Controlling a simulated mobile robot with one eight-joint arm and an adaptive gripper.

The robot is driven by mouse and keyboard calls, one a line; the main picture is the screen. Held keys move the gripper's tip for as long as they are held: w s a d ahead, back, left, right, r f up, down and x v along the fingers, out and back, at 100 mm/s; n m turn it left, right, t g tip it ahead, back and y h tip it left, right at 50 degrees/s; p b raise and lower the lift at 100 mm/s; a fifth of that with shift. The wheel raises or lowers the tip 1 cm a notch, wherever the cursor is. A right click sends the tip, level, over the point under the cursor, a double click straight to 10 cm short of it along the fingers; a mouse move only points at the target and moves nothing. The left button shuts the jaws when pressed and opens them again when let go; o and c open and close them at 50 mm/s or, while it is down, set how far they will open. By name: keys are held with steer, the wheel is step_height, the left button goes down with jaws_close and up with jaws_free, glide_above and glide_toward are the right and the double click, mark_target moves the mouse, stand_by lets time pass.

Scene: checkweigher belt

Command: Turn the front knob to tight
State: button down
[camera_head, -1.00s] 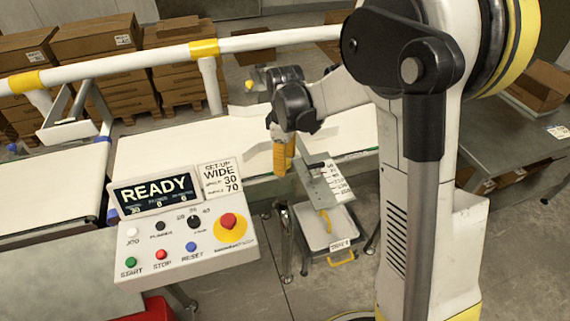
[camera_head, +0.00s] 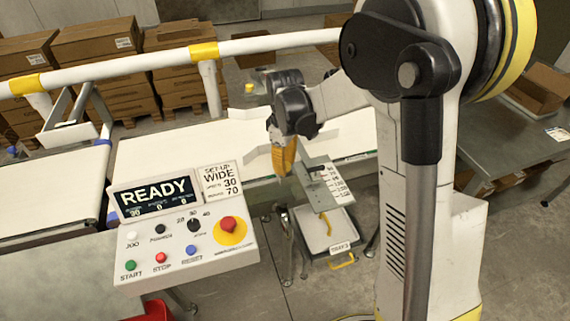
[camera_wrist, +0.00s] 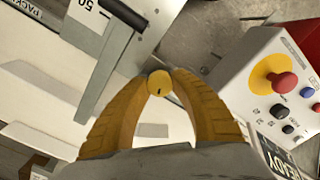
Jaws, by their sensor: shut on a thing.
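My gripper (camera_head: 283,165) points down at the front edge of the belt, just left of the guide's numbered scale plate (camera_head: 325,188). In the wrist view its two yellow fingers (camera_wrist: 158,90) are closed around a small round yellow knob (camera_wrist: 158,83) with a short dark mark on its face. The fingertips touch it from both sides. In the head view the gripper hides this knob. Another small yellow knob (camera_head: 249,87) shows at the far side of the belt.
The control panel (camera_head: 185,250) with buttons and a red emergency stop (camera_head: 229,227) stands front left; its display reads READY. A setup card (camera_head: 220,180) reads WIDE, 30 and 70. A white rail (camera_head: 270,40) runs behind.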

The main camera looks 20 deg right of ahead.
steer(key=m, duration=1.1)
steer(key=shift+m+p, duration=0.3)
steer(key=shift+m, duration=0.1)
steer(key=m, duration=1)
steer(key=shift+m, duration=0.4)
steer(key=c, duration=1.1)
jaws_free()
steer(key=shift+o, duration=0.2)
